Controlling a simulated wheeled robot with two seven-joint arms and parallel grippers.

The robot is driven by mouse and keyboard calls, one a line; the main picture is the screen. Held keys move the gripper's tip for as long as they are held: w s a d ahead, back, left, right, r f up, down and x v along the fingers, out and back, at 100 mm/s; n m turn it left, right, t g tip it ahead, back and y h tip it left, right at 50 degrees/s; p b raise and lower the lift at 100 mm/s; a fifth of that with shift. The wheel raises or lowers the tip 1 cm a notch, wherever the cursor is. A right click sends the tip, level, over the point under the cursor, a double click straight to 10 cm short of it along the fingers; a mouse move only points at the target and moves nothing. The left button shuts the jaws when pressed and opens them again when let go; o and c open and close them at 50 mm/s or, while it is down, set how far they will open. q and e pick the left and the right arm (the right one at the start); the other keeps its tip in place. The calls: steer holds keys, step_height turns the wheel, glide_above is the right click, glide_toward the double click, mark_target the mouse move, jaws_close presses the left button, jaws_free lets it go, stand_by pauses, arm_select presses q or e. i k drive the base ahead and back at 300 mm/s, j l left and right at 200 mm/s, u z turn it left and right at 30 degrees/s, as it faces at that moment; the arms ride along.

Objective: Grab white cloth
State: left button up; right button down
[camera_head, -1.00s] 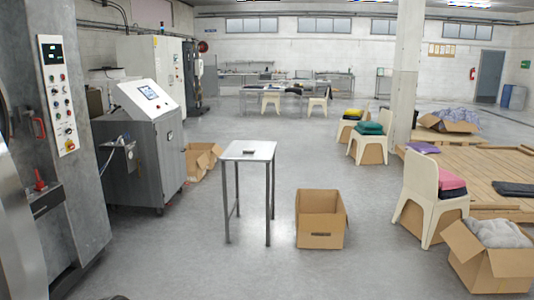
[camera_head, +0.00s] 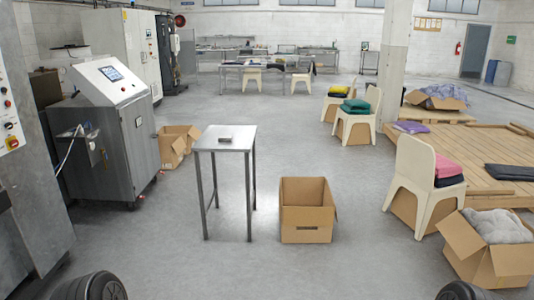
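The nearest thing to a white cloth is a pale grey-white, fluffy heap of cloth (camera_head: 497,225) in an open cardboard box (camera_head: 487,264) at the lower right. The box stands on the floor with its flaps spread, and the heap rises to about its rim. Its lower part is hidden by the box walls. Neither of my grippers shows. Only dark rounded parts, which look like my own arms, show at the bottom left and bottom right edges.
A small metal table (camera_head: 224,140) with a small object on it stands near the middle. An open cardboard box (camera_head: 306,222) is right of it. A cream chair (camera_head: 415,180) with folded pink and dark cloths stands behind the right box. Grey floor between is clear.

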mark_target(221, 139)
steer(key=i, duration=4.9)
steer(key=i+z, duration=0.2)
